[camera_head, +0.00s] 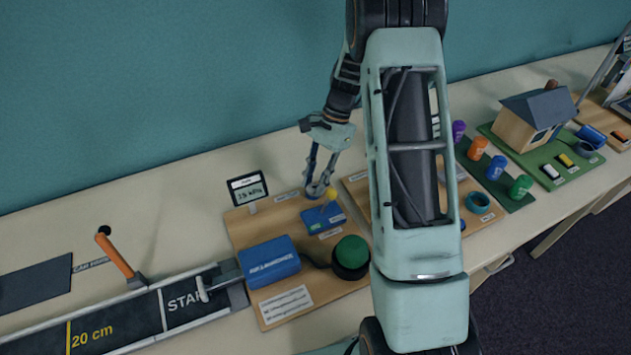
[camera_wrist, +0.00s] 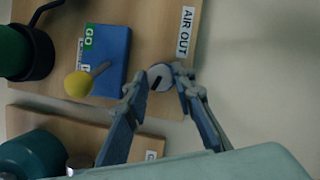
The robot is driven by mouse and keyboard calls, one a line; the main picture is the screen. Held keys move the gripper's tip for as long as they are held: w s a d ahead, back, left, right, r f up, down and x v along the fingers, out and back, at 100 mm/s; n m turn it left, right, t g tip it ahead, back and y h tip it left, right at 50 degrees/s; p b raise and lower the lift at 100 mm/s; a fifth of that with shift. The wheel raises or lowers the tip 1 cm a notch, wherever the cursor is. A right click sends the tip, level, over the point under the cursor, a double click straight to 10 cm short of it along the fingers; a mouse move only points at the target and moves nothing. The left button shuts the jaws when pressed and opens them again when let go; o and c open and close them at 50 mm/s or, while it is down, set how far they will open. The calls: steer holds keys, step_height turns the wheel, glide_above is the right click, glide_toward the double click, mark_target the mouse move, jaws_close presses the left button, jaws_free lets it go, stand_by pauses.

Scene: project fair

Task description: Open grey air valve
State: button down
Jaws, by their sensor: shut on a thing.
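The grey air valve (camera_wrist: 159,78) is a small round knob with a dark line across its face, on the wooden board beside the "AIR OUT" label (camera_wrist: 186,31). My gripper (camera_wrist: 162,80) is shut on the valve, with one fingertip at each side of it in the wrist view. In the head view my gripper (camera_head: 318,186) reaches down to the back right of the board (camera_head: 240,228), and its fingers hide most of the valve.
Close to the valve stands a blue box (camera_head: 322,219) with a yellow-knobbed lever (camera_head: 331,195). A small display (camera_head: 247,187), a blue block (camera_head: 268,262) and a green dome (camera_head: 352,252) share the board. A teal wall rises behind.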

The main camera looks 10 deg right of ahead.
steer(key=shift+w+a+n+g+h, duration=0.1)
steer(key=shift+n+g+h, duration=0.2)
steer(key=shift+n, duration=0.8)
steer(key=shift+w+n+g+h, duration=0.15)
steer(key=shift+n+h, duration=0.25)
steer(key=shift+n, duration=0.7)
steer(key=shift+s, duration=0.15)
steer(key=c, duration=1.6)
jaws_free()
steer(key=shift+r, duration=0.1)
steer(key=v, duration=1.2)
